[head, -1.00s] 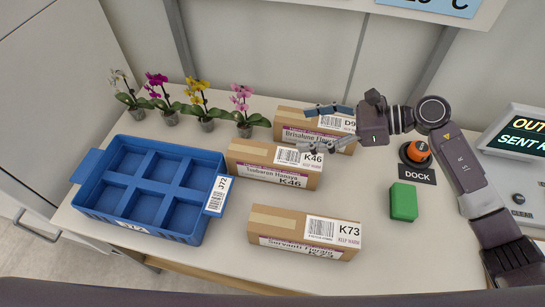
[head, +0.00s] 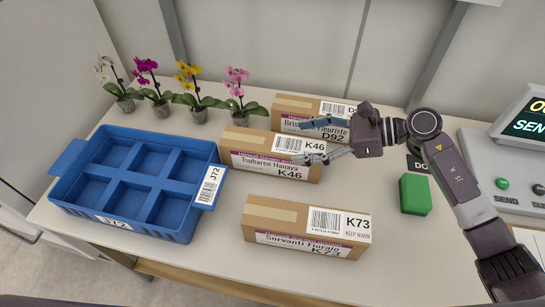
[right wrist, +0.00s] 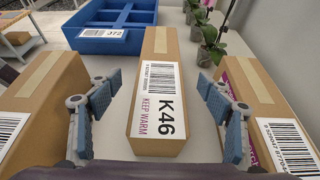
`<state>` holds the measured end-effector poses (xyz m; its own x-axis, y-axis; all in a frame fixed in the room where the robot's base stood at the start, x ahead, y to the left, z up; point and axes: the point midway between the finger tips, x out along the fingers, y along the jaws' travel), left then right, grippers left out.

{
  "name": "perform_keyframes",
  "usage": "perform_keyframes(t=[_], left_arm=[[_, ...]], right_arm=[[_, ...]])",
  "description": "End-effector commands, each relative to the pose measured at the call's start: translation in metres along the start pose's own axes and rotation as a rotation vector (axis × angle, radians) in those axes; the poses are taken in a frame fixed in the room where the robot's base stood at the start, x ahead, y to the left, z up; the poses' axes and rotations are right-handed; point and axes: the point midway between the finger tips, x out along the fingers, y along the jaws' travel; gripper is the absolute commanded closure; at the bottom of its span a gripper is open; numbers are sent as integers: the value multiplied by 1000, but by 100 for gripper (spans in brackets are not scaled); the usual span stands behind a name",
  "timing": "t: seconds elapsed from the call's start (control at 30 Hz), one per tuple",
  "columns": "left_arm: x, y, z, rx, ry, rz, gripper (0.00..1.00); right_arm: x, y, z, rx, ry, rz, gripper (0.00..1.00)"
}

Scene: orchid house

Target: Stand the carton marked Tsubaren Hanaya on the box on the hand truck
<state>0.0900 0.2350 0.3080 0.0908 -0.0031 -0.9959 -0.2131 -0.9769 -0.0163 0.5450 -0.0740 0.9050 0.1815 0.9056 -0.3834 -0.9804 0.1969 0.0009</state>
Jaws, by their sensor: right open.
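The Tsubaren Hanaya carton (head: 248,143), a brown box labelled K46, lies on the table between two similar cartons. My right gripper (head: 301,140) is open at its right end. In the right wrist view the carton (right wrist: 160,48) points away from me, its K46 label facing up near me. The fingers of my right gripper (right wrist: 160,82) stand on either side of its near part, with gaps visible; it is not gripped. My left gripper is not in view. No hand truck or box on it can be made out.
The Brisalune Fleuriste carton D92 (head: 292,105) lies close behind, and the Servanti Fioraio carton K73 (head: 285,213) in front. A blue compartment crate (head: 120,222) stands left, potted orchids (head: 237,105) behind. A green block (head: 415,194) and a console (head: 480,140) are on the right.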

Motion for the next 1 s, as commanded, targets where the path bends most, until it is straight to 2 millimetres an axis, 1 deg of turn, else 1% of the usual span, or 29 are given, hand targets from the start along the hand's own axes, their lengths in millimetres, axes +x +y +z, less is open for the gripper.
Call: perform_keyframes(t=[0.03, 0.17, 0.37, 0.5, 0.6, 0.8, 0.87, 1.0], left_arm=[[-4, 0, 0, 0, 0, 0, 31], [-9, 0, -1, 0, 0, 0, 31], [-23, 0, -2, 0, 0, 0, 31], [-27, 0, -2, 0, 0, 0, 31], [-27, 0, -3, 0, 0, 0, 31], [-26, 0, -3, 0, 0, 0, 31], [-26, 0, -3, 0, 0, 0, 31], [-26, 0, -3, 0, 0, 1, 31]], right_arm=[[6, 0, 4, 1, -4, 2, 28], [20, 0, 4, 0, -4, 2, 28], [46, 0, 6, 2, -4, 3, 28], [64, -1, 4, 2, -4, 1, 28], [69, -1, 2, 1, -1, 0, 28], [69, -1, 1, 0, 0, 0, 28], [69, -1, 1, 0, -1, 0, 33], [69, -1, 1, 0, -1, 0, 48]])
